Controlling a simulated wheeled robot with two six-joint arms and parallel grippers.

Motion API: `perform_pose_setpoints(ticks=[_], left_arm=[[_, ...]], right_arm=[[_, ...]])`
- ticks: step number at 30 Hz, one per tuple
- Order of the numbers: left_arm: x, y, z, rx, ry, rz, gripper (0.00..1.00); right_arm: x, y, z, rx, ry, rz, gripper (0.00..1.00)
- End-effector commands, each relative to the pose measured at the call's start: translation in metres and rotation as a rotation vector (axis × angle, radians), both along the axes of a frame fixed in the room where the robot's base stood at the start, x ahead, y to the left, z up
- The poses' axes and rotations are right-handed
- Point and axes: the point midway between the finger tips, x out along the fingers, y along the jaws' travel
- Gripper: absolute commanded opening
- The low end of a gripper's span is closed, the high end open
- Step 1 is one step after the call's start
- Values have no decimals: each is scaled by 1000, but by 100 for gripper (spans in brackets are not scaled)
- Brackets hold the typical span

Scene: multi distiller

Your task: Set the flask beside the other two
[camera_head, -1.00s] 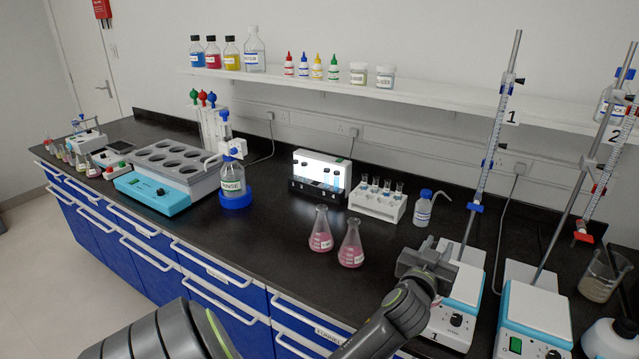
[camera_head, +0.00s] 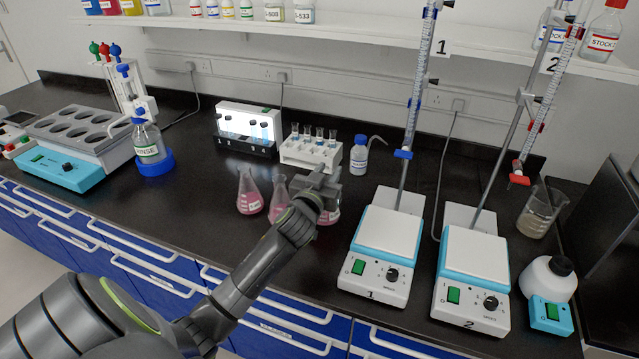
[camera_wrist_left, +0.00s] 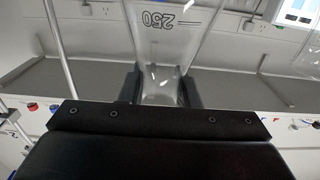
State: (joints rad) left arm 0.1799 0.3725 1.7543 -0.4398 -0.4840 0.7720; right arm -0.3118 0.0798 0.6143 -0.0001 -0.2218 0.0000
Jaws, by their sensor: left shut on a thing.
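Two conical flasks with pink liquid, a left one (camera_head: 249,192) and a right one (camera_head: 279,193), stand side by side on the black bench. My left gripper (camera_head: 322,186) is just right of them, shut on the neck of a third flask (camera_head: 329,214). This held flask has pink liquid and is mostly hidden behind the gripper and arm; I cannot tell if its base touches the bench. In the left wrist view the held flask (camera_wrist_left: 168,30), marked 250, shows clear glass between the fingers (camera_wrist_left: 160,88). My right gripper is not in view.
Stirrer 1 (camera_head: 388,232) stands close to the right, with stirrer 2 (camera_head: 474,254) beyond it. A rack of small tubes (camera_head: 310,155) and a wash bottle (camera_head: 358,158) stand behind. Bare bench lies left of the flasks.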

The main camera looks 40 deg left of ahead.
Motion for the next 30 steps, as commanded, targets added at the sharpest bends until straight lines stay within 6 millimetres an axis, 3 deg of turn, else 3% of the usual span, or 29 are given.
perform_pose_setpoints(ticks=[12,26,27,30], left_arm=[[0,-1,-47,0,-1,0,0],[0,-1,-54,1,-3,-1,0],[0,0,-53,0,-2,0,34],[0,0,-53,0,-1,0,47]], right_arm=[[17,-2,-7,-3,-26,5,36],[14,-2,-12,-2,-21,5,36],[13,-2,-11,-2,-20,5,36],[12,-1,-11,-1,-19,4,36]])
